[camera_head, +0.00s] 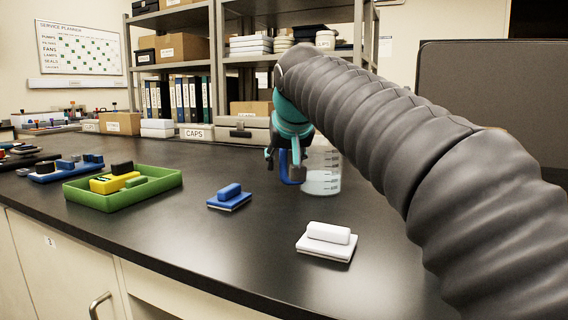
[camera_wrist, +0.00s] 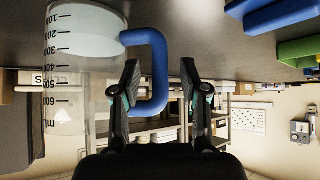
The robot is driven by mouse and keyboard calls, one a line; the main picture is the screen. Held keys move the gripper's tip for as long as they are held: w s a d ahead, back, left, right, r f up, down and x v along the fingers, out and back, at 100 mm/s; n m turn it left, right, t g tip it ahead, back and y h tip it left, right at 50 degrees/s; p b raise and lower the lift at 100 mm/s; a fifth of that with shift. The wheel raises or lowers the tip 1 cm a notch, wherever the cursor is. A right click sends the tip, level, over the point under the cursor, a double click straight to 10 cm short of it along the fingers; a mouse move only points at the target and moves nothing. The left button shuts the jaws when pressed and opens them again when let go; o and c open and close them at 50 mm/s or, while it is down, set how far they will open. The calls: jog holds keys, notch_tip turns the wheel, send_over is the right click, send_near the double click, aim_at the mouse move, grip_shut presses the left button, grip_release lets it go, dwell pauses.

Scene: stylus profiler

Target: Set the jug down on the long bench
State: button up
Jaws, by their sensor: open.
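The jug (camera_head: 322,175) is clear with dark graduation marks, a blue handle and some pale contents. It appears to stand upright on the long dark bench (camera_head: 270,265), behind the white block. My gripper (camera_head: 284,160) is at the jug's handle side and partly hides it. In the wrist view, which is upside down, the jug (camera_wrist: 82,75) is at the left and its blue handle (camera_wrist: 158,65) lies between my two open fingers (camera_wrist: 159,72). Neither finger clearly presses on the handle.
A white block-shaped piece (camera_head: 326,242) and a blue one (camera_head: 230,197) lie on the bench near the jug. A green tray (camera_head: 75,194) with yellow and dark pieces is at the left. Shelves (camera_head: 172,68) with boxes and binders stand behind.

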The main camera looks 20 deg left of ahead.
jog(key=v, duration=1)
jog(key=shift+s+r+p, duration=0.2)
jog(key=shift+s+p, duration=0.05)
jog(key=shift+p, duration=0.2)
jog(key=shift+d, duration=0.2)
